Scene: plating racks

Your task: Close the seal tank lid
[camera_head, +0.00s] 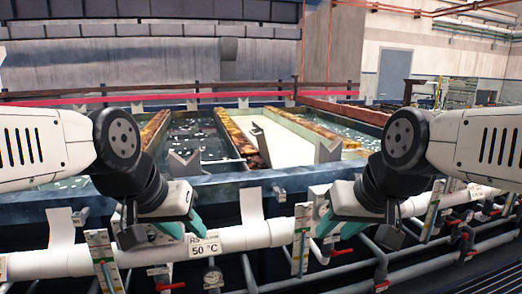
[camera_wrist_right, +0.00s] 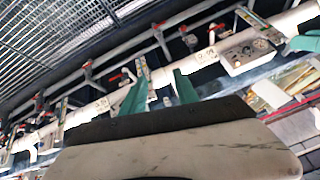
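A row of open tanks lies behind a blue-grey front rim (camera_head: 240,183) in the head view. The middle tank has a flat cream surface (camera_head: 272,138); I cannot tell whether this is a lid or the tank's contents. No lid can be made out for certain. My left gripper (camera_head: 183,227) is in front of the rim, above the white pipe, with its teal fingers apart and empty. My right gripper (camera_head: 338,227) is likewise in front of the rim, to the right. In the right wrist view its teal fingers (camera_wrist_right: 159,92) are apart with nothing between them.
A thick white pipe (camera_head: 258,233) with a "50 °C" label (camera_head: 205,247) runs below the rim, with valves and thinner pipes under it. The left tank (camera_head: 202,137) and right tank (camera_head: 345,118) hold dark liquid with floating bits. Brown, rusty-looking walkways (camera_head: 237,135) separate the tanks.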

